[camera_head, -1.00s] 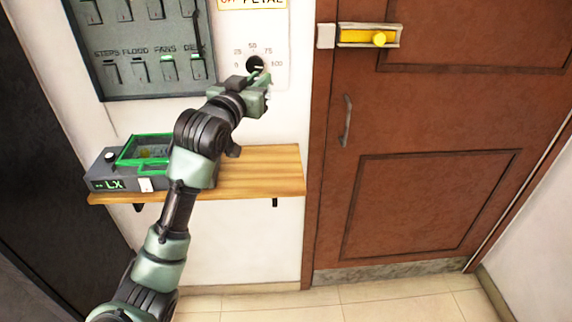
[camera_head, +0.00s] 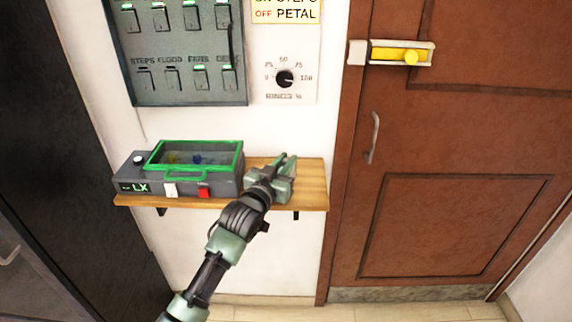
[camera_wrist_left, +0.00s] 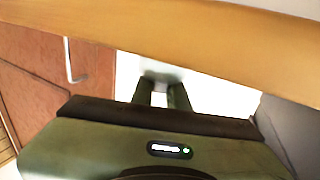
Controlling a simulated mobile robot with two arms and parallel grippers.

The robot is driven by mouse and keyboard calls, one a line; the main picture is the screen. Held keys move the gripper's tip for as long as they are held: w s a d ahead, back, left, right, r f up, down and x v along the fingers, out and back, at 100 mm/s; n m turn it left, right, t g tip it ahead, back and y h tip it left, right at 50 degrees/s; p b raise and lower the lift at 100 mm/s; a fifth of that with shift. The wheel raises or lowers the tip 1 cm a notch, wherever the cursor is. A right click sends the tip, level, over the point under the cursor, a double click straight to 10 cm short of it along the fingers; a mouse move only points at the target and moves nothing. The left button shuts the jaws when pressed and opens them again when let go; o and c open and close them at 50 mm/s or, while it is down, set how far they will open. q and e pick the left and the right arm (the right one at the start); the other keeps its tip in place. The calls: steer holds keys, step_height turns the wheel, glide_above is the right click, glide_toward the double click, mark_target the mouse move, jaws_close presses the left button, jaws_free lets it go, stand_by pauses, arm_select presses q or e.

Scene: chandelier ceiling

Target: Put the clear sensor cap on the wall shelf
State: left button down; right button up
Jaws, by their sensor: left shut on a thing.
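My left gripper (camera_head: 285,165) is over the right part of the wooden wall shelf (camera_head: 314,189) in the head view, just right of the grey box. In the left wrist view, its two fingers (camera_wrist_left: 160,92) are closed on a pale, see-through piece, the clear sensor cap (camera_wrist_left: 163,73), which shows faintly against the white wall. The cap cannot be made out in the head view. The shelf (camera_wrist_left: 170,40) crosses the top of the wrist view as a wooden band. I cannot tell whether the cap touches the shelf. My right gripper is not in view.
A grey box (camera_head: 143,187) with a green-framed lid and a red switch fills the shelf's left part. Above are a switch panel (camera_head: 180,100) and a dial (camera_head: 285,79) on the wall. A brown door (camera_head: 455,130) with a handle stands at the right.

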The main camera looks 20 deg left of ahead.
arm_select(q)
steer(key=shift+f, duration=0.4)
steer(key=shift+f, duration=0.1)
steer(key=c, duration=1.4)
jaws_free()
steer(key=s, duration=0.4)
steer(key=s+a, duration=0.1)
steer(key=s, duration=0.7)
steer(key=shift+a+b, duration=0.2)
steer(key=shift+b, duration=0.2)
